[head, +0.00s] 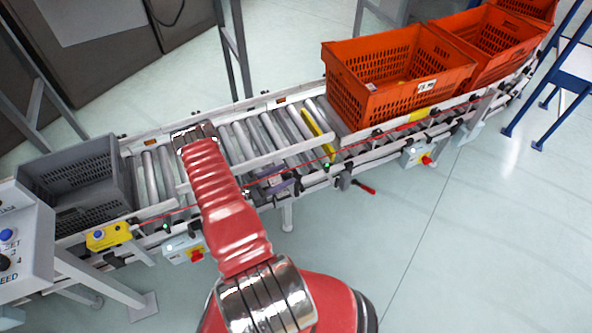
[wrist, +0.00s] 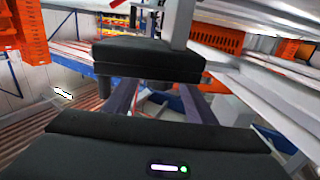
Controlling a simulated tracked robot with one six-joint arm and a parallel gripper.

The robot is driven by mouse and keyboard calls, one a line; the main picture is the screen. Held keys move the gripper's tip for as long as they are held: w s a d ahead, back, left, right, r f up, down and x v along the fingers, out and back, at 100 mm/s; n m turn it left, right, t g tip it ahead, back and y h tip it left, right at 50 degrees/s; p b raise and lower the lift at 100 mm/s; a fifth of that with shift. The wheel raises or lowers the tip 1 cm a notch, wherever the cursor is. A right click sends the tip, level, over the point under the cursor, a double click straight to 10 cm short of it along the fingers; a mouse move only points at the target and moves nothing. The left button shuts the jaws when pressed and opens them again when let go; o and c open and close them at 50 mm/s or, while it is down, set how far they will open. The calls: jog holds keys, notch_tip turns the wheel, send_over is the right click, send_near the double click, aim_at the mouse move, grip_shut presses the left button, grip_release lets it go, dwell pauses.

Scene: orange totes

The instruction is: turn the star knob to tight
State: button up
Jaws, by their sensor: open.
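My gripper (head: 276,178) is at the near side rail of the roller conveyor (head: 262,133), with its two dark purple fingers spread apart. In the wrist view the fingers (wrist: 158,102) stand apart between two black blocks, and I see nothing held between them. I cannot make out the star knob clearly in either view. Small dark parts by the fingertips at the rail are too small to identify, and whether the fingers touch anything cannot be told.
Several orange totes (head: 392,92) stand on the conveyor's right part. A grey tote (head: 75,180) sits at its left end. A red-handled lever (head: 365,188) sticks out right of my gripper. A yellow strip (head: 318,133) crosses the rollers. Floor in front is clear at right.

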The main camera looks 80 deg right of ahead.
aim_at(297, 176)
jog(key=shift+x, duration=3)
jog(key=shift+c, duration=0.4)
jog(key=c, duration=1)
jog(key=shift+o, duration=0.2)
jog(key=shift+m+g+y, duration=0.3)
jog(key=shift+y, duration=0.1)
jog(key=shift+s+a+m+g+y, duration=0.1)
jog(key=shift+a+m+g+y, duration=0.1)
jog(key=shift+m+g+y, duration=0.55)
jog(key=shift+s+a+m+g+y, duration=0.1)
jog(key=shift+a+m+g+y, duration=0.15)
jog(key=shift+m+y, duration=0.6)
jog(key=shift+s+a+m+g+y, duration=0.2)
jog(key=shift+m+g+y, duration=0.25)
jog(key=shift+y, duration=0.65)
jog(key=o, duration=1)
jog(key=shift+o, duration=0.2)
jog(key=shift+r, duration=0.1)
